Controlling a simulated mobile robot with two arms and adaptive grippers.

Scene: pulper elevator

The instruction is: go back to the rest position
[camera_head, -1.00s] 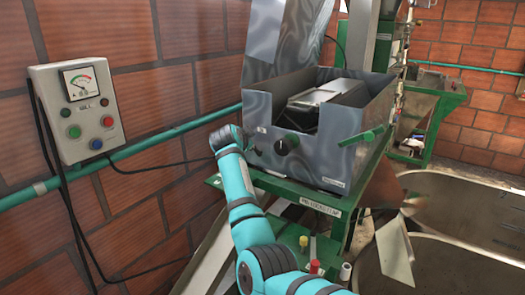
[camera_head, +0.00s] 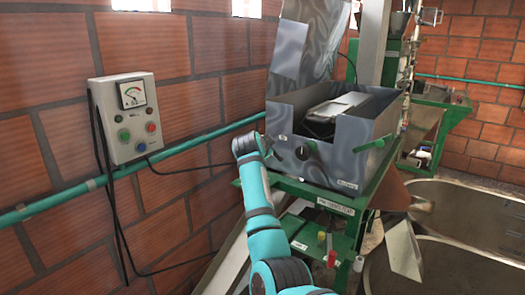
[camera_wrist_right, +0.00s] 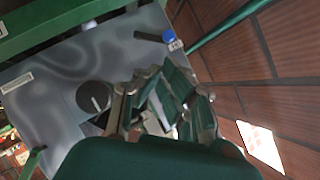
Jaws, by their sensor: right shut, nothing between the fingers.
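My right arm, in teal, rises from the bottom of the head view to the front left corner of the grey metal machine (camera_head: 345,160). Its dark wrist end is beside the machine's front panel; the fingers are hard to make out there. In the right wrist view my right gripper (camera_wrist_right: 168,100) is shut and empty, its jointed fingers in front of the grey panel (camera_wrist_right: 60,75). A black knob (camera_wrist_right: 95,97) is left of the fingers, and a small blue part (camera_wrist_right: 170,36) is above them. I cannot tell whether the fingers touch the panel. My left gripper is out of view.
A control box (camera_head: 125,118) with a dial and buttons hangs on the brick wall at left, with black cables below. A green pipe (camera_head: 60,203) runs along the wall. A green stand (camera_head: 325,197) bears the machine. Large metal tanks (camera_head: 445,265) stand at lower right.

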